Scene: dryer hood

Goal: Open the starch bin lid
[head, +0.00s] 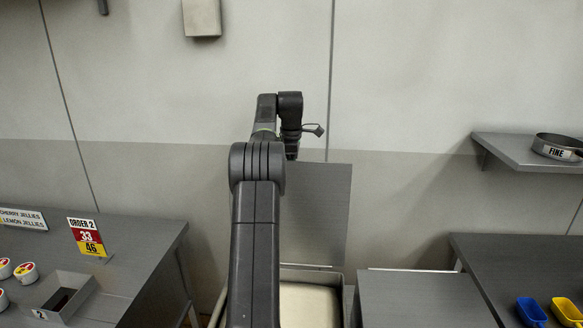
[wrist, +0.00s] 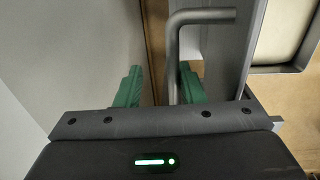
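The starch bin (head: 340,276) stands behind my arm, with pale starch (head: 309,305) showing inside it. Its grey lid (head: 325,215) is raised and stands nearly upright at the back of the bin, near the wall. In the wrist view, the lid (wrist: 228,50) shows edge-on, with a bent grey handle bar (wrist: 173,55) beside it. My gripper (wrist: 160,84) is open; its green fingers stand on either side of the bar, which is closer to the right finger. I cannot tell whether they touch. In the head view the fingers are hidden behind my arm.
A grey closed top (head: 420,295) lies right of the bin. A right counter (head: 520,260) holds blue and yellow scoops, below a shelf (head: 520,150) with a round "FINE" sieve (head: 558,148). A left table (head: 140,250) holds signs and small tubs. The wall is close behind the lid.

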